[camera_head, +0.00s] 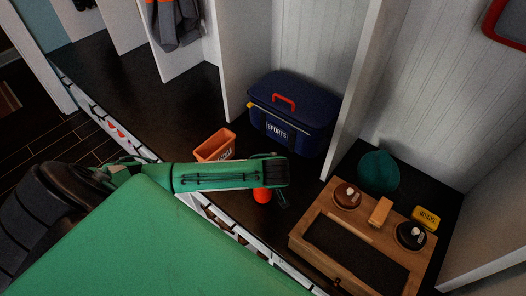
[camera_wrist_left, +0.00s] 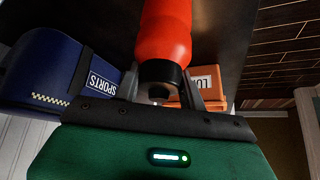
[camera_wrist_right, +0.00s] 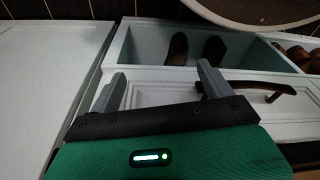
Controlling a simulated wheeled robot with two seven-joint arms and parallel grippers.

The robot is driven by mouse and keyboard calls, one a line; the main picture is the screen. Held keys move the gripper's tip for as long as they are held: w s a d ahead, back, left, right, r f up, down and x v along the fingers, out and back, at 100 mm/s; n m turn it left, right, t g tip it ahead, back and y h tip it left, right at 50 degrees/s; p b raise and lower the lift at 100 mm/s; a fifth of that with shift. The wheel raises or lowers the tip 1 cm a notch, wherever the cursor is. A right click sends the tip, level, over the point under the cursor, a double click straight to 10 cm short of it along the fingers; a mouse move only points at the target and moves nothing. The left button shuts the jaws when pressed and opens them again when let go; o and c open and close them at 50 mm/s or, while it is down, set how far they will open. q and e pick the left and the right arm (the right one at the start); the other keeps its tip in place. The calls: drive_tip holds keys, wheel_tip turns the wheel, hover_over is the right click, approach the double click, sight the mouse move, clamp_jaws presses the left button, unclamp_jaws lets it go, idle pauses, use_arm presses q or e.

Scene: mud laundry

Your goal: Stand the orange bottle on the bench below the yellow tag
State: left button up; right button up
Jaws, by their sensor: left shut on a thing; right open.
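The orange bottle (camera_wrist_left: 165,35) has a black cap and shows large in the left wrist view, with its cap end toward my left gripper (camera_wrist_left: 160,90). That gripper is shut on it at the cap end. In the head view only a small part of the bottle (camera_head: 262,195) shows beneath my left gripper (camera_head: 277,190). It is over the front part of the dark bench (camera_head: 185,105); I cannot tell whether the bottle touches it. I cannot make out a yellow tag for certain. My right gripper (camera_wrist_right: 160,88) is open and empty in the right wrist view.
An orange bin (camera_head: 215,145) and a blue sports cooler (camera_head: 290,112) stand on the bench near my left gripper. White dividers part the bench. A wooden box (camera_head: 365,245), teal hat (camera_head: 378,172) and yellow tin (camera_head: 425,217) are at right. A shoe drawer (camera_wrist_right: 145,50) faces my right gripper.

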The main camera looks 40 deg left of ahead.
use_arm(q)
drive_tip(key=shift+f, duration=0.45)
use_arm(e)
drive_tip(key=shift+w+r, duration=0.1)
drive_tip(key=shift+r, duration=0.15)
use_arm(q)
drive_tip(key=o, duration=1.3)
use_arm(e)
drive_tip(key=shift+f, duration=0.1)
use_arm(q)
drive_tip(key=shift+s+d+r, duration=0.1)
drive_tip(key=shift+d+r, duration=0.05)
drive_tip(key=shift+r, duration=0.2)
drive_tip(key=p+v, duration=0.1)
drive_tip(key=v, duration=1)
drive_tip(key=shift+s+d+r, duration=0.1)
drive_tip(key=shift+r, duration=0.05)
use_arm(e)
drive_tip(key=f, duration=0.1)
drive_tip(key=s+f, duration=0.1)
drive_tip(key=f, duration=0.2)
drive_tip(key=shift+s+d, duration=0.3)
drive_tip(key=shift+s, duration=0.1)
drive_tip(key=shift+r, duration=0.1)
